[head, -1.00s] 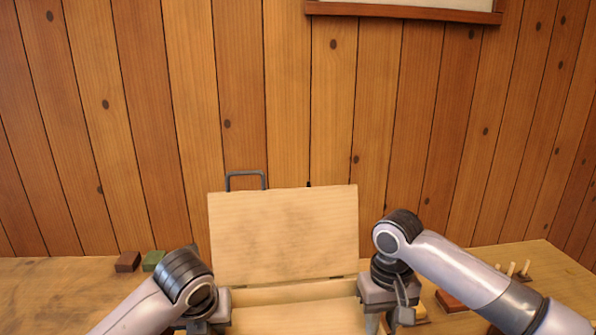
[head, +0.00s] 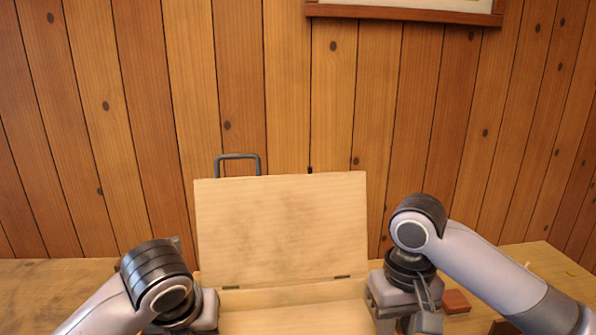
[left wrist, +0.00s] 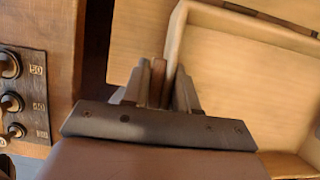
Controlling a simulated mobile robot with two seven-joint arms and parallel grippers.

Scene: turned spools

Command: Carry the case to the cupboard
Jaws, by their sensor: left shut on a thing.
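The case is a pale wooden box, and its lid (head: 282,228) stands open, upright, with a dark handle (head: 238,157) on its top edge. The lower part of the case (head: 290,293) is cut off by the bottom of the head view. My left gripper (head: 190,316) is at the case's left side. In the left wrist view its fingers (left wrist: 160,86) are shut on the case's side wall (left wrist: 176,42). My right gripper (head: 402,312) is at the case's right side; its fingertips are hidden, so its grip cannot be told. No cupboard is visible.
The wooden table (head: 50,290) reaches out on both sides, with bare room at the left. A reddish block (head: 456,302) lies right of the case. A plank wall closes the back.

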